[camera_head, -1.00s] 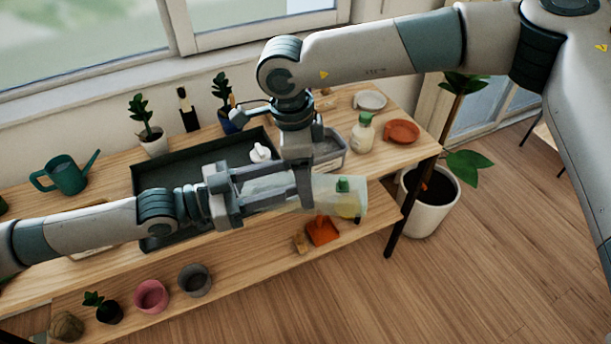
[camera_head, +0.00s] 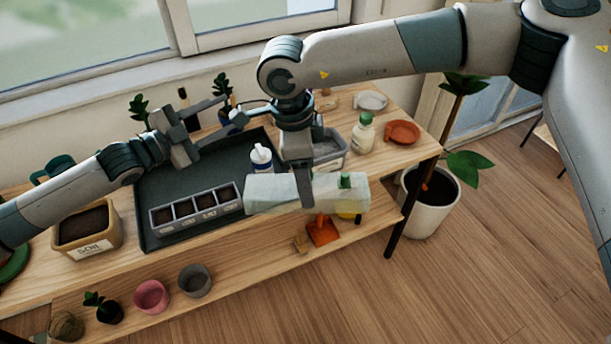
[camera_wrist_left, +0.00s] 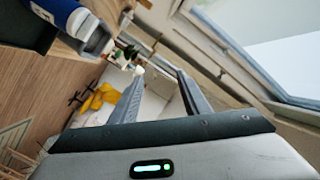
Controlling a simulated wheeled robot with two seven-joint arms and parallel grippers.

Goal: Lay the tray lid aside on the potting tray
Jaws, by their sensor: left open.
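The tray lid (camera_head: 270,194), a pale translucent box shape, hangs in the air over the front right of the potting bench. My right gripper (camera_head: 304,196) is shut on it, one finger lying across its near side. The dark potting tray (camera_head: 158,185) lies on the bench to the left of the lid. A seed tray (camera_head: 197,208) with several soil-filled cells stands uncovered at its front. My left gripper (camera_head: 230,112) is open and empty over the back edge of the potting tray, apart from the lid.
A white and blue bottle (camera_head: 261,157) stands on the potting tray; it also shows in the left wrist view (camera_wrist_left: 75,22). A soil box (camera_head: 88,230) sits to the left. Potted plants stand behind my left gripper. The tray's middle is bare.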

